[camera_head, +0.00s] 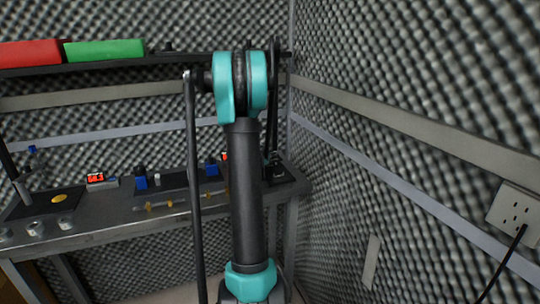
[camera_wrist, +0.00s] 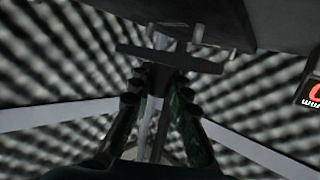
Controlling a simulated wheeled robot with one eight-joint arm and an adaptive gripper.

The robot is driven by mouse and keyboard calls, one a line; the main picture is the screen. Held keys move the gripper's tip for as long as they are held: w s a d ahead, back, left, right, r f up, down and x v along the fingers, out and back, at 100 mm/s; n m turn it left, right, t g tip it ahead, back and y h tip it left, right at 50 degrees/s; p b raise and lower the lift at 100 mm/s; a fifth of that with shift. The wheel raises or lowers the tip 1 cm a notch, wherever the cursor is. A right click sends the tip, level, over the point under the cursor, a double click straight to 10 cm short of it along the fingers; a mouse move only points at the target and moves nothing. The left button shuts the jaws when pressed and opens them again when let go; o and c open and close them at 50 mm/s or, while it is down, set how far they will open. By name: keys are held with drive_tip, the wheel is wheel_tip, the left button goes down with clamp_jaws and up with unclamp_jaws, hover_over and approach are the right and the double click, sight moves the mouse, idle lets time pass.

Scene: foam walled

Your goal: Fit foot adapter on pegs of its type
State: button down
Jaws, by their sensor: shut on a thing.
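In the wrist view my gripper (camera_wrist: 160,73) points away from the camera, its two fingers converging on a dark flat bar, which seems to be the foot adapter (camera_wrist: 205,66). The bar lies crosswise at the fingertips, slightly tilted. Just beyond it, short grey pegs (camera_wrist: 195,36) stick out from a dark surface (camera_wrist: 265,22). I cannot tell whether bar and pegs touch. In the head view my arm hides the gripper and the bar. Small yellow pegs (camera_head: 150,207) show along the workbench front, left of my arm.
The grey workbench (camera_head: 120,228) runs along the back wall, with small blue and black items and red displays (camera_head: 96,179) on it. A shelf above holds a red box (camera_head: 30,53) and a green box (camera_head: 104,50). The foam wall with a socket (camera_head: 515,208) bounds the right.

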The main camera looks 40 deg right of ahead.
drive_tip(key=shift+f, duration=1.25)
drive_tip(key=c, duration=1.4)
unclamp_jaws()
drive_tip(key=shift+o, duration=0.2)
drive_tip(key=v, duration=1.2)
